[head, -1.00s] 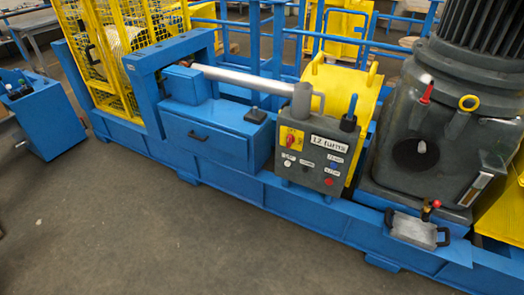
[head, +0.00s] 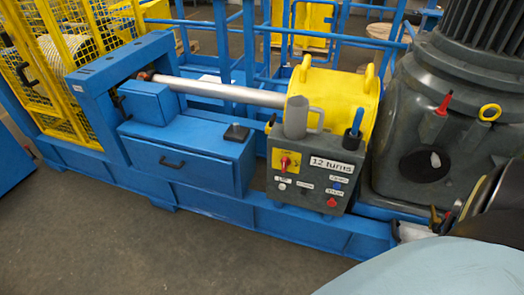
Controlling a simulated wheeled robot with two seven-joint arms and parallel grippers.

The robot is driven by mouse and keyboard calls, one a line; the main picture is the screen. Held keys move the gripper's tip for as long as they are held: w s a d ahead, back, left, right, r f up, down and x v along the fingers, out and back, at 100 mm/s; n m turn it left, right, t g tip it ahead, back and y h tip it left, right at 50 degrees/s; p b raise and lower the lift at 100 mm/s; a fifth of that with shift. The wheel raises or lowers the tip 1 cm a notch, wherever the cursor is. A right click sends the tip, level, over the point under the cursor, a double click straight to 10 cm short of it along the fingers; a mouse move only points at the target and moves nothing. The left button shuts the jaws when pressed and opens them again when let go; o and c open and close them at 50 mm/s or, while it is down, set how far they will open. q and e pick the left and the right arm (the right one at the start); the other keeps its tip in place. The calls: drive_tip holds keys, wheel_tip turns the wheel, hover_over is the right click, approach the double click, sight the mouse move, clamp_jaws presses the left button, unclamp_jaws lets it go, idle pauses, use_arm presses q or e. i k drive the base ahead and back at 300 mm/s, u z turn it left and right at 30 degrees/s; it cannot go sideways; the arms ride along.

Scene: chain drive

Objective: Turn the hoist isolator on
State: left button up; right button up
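The hoist isolator appears to be the red rotary handle on a yellow plate (head: 285,161), at the upper left of the dark grey control box (head: 312,192) in the head view. The handle is too small to read its position surely. The box also bears a "12 turns" label (head: 331,166), a red button (head: 331,202), a blue one (head: 337,185) and a white one (head: 282,186). Parts of my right arm come in at the lower right, clear of the isolator. I cannot make out fingers there. My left gripper is not in view.
Floor in front is clear.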

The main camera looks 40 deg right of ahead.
sight(286, 162)
drive_tip(key=z, duration=0.55)
drive_tip(key=i, duration=0.95)
drive_tip(key=z, duration=0.75)
